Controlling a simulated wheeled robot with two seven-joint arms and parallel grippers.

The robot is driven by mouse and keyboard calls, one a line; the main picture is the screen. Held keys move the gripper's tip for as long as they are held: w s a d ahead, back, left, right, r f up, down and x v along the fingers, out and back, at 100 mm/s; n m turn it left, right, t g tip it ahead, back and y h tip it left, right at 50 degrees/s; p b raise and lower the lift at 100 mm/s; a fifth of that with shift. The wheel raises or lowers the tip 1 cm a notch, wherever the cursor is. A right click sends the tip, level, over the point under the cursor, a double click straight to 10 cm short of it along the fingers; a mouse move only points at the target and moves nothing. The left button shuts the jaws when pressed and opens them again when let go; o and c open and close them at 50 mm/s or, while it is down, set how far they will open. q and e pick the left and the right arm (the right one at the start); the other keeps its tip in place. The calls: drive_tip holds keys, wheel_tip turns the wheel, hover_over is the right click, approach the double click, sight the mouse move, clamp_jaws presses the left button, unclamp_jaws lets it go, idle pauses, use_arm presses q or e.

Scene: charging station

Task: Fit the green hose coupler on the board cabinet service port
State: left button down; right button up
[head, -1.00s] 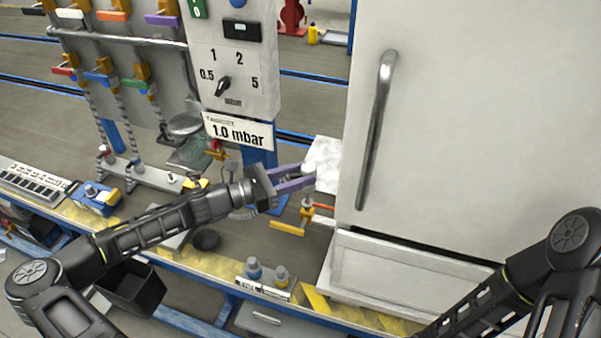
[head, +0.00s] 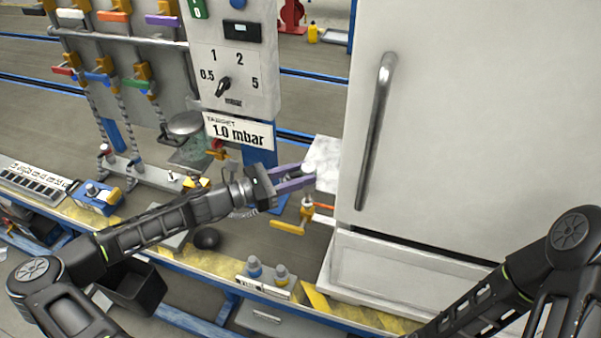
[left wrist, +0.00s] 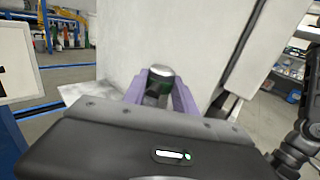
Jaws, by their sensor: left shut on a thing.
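The green hose coupler (left wrist: 158,86) shows in the left wrist view as a dark green body with a silver top, between the purple fingers. My left gripper (head: 300,178) is shut on it, beside the left side of the large white cabinet (head: 450,120). The cabinet's pale wall (left wrist: 135,45) stands just beyond the fingers in the wrist view. A yellow-handled valve (head: 292,224) with a red part sits low beside the cabinet, below the fingers. I cannot make out the service port or whether the coupler touches anything. My right gripper is outside the views.
A control post with a dial (head: 232,80) and a 1.0 mbar sign (head: 240,131) stands left of the gripper. Two small bottles (head: 268,272) stand at the bench's front edge.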

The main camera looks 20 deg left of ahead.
use_arm(q)
drive_tip(key=shift+f+b, duration=1.4)
drive_tip(key=shift+f, duration=1.25)
drive_tip(key=c, duration=0.9)
unclamp_jaws()
drive_tip(key=v, duration=0.7)
drive_tip(key=shift+s+a+b, duration=0.25)
drive_tip(key=shift+a+b, duration=0.1)
drive_tip(key=shift+b, duration=0.05)
